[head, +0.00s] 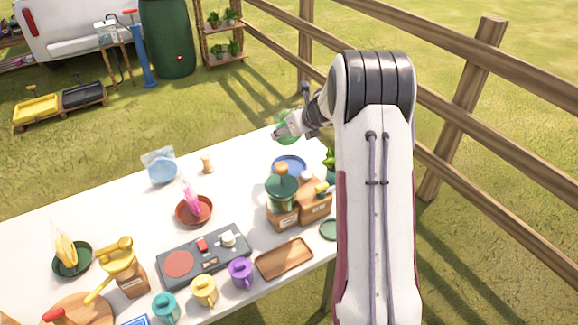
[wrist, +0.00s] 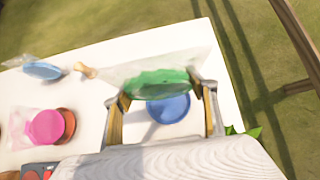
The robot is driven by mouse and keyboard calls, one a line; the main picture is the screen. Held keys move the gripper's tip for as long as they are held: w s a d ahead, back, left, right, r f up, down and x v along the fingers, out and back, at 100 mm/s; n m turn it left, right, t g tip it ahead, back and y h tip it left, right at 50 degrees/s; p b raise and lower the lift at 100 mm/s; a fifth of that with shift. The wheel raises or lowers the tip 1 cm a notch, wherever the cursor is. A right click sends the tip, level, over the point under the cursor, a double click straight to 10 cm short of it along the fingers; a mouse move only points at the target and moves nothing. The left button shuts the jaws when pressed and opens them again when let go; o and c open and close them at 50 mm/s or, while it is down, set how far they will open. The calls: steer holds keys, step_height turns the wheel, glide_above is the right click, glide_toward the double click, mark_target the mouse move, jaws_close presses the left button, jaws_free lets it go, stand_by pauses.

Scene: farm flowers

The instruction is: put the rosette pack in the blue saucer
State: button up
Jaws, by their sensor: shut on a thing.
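My gripper (head: 287,131) is shut on a clear pack with a green rosette-like disc (head: 291,122), holding it above the far right part of the table. In the wrist view the green pack (wrist: 158,82) lies between the two fingers of the gripper (wrist: 162,92). The blue saucer (head: 289,164) sits on the table below and nearer than the pack in the head view. In the wrist view the blue saucer (wrist: 168,108) shows just below the pack, partly covered by it, and it looks empty.
A blue pack (head: 161,169) and a small wooden piece (head: 207,164) stand on the white table (head: 130,210). A pink pack (head: 192,198) is in a red saucer (head: 194,212). A green grinder (head: 282,193) and wooden boxes (head: 315,207) stand close in front of the blue saucer.

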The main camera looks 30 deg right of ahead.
mark_target(291, 145)
stand_by(0.3)
steer(key=shift+f, duration=2.95)
steer(key=shift+f, duration=2.05)
steer(key=shift+f, duration=0.15)
steer(key=o, duration=1)
steer(key=shift+c, duration=0.2)
steer(key=shift+r, duration=0.2)
steer(key=shift+s+r, duration=0.4)
steer(key=v, duration=1)
steer(key=shift+s+r, duration=0.25)
steer(key=shift+s, duration=0.05)
